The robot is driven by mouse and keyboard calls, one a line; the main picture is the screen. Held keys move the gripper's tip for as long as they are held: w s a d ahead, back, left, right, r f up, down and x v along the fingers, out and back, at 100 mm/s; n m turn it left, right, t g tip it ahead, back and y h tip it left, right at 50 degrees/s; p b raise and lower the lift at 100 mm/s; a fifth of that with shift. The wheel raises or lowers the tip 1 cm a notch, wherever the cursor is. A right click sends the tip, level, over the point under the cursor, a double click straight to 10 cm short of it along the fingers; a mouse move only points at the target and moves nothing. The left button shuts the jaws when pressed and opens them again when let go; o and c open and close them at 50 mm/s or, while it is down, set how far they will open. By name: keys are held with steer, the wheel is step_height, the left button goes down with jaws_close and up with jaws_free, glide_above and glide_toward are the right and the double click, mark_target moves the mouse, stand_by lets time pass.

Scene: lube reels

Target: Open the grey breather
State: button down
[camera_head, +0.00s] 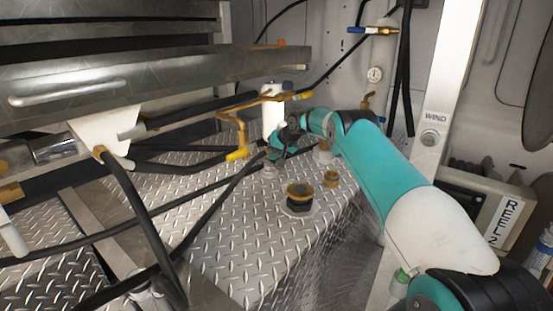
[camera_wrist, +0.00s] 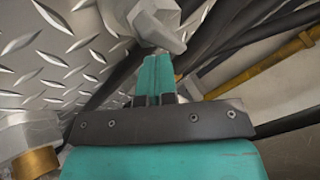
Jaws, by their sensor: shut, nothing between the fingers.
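A grey fitting with a knob-like end, likely the grey breather (camera_wrist: 150,22), is at the top of the wrist view, just beyond my fingertips. In the head view a small grey piece (camera_head: 270,172) shows just below my gripper (camera_head: 274,154), low over the tread-plate deck. My gripper (camera_wrist: 158,62) is shut and empty, its teal fingers together and pointing at the grey fitting. I cannot tell whether the fingertips touch it. Part of the fitting is cut off by the picture's edge.
Black hoses (camera_head: 170,211) cross the deck (camera_head: 235,265) on the left. A yellow-brown pipe (camera_head: 243,130) stands behind my gripper. A REEL 2 box (camera_head: 490,205) is at right.

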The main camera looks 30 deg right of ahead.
steer(key=shift+s+a+f, duration=0.1)
steer(key=shift+s+a, duration=0.25)
steer(key=shift+a, duration=0.05)
steer(key=shift+s+a+f+b, duration=0.15)
steer(key=shift+a+f+b, duration=0.05)
steer(key=shift+a+b, duration=0.15)
steer(key=b+v, duration=0.2)
steer(key=v, duration=1.6)
steer(key=shift+d, duration=0.4)
steer(key=shift+w, duration=0.2)
